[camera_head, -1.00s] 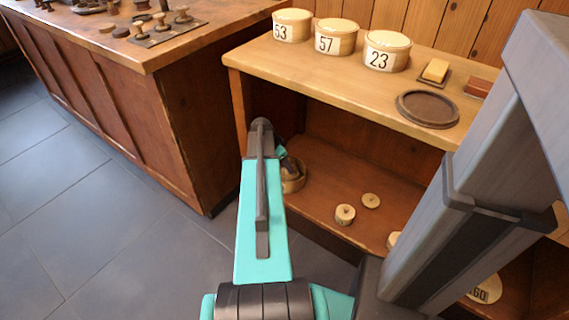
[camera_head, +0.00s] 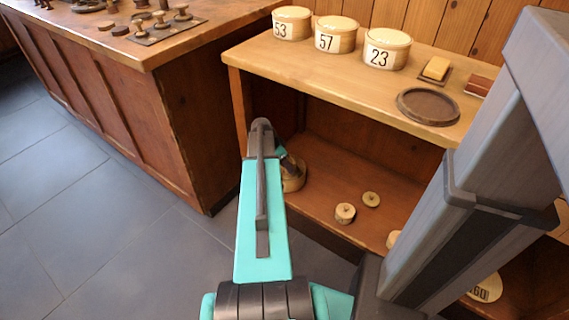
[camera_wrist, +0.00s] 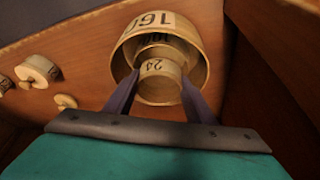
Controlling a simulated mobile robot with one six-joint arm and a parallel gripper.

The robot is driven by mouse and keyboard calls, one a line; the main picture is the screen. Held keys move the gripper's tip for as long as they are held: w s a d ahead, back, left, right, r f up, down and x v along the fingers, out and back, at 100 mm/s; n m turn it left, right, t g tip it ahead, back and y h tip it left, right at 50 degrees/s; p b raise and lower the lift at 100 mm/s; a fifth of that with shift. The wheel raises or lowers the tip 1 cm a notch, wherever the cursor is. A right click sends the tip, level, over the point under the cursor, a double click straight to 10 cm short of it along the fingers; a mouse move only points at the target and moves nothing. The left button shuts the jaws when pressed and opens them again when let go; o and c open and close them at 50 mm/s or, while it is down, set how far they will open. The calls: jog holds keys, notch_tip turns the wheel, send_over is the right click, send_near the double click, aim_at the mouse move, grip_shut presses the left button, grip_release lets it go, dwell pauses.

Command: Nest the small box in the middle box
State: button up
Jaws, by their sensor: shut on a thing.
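In the wrist view the small box (camera_wrist: 158,88), a pale turned wooden cup marked 24, is between the two fingers of my gripper (camera_wrist: 160,76), which is shut on it. Behind it shows the rim of the middle box (camera_wrist: 158,38), its number partly covered. The middle box sits inside the large box (camera_wrist: 153,20), marked 160. The small box overlaps the middle box's opening; how deep it sits I cannot tell. In the head view my arm hides most of this, and a pale round wall (camera_head: 295,183) shows beside my gripper on the lower shelf.
Small round knobbed lids (camera_head: 345,213) lie on the lower shelf (camera_head: 322,185), right of the boxes. A pale disc marked 160 (camera_head: 486,289) is at lower right.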

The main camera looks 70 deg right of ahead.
jog(key=shift+f, duration=0.75)
dwell(0.7)
jog(key=o, duration=1.6)
jog(key=shift+r+p, duration=0.3)
jog(key=shift+r, duration=0.55)
jog(key=shift+r+p, duration=2)
jog(key=shift+r, duration=1.4)
jog(key=shift+s, duration=0.1)
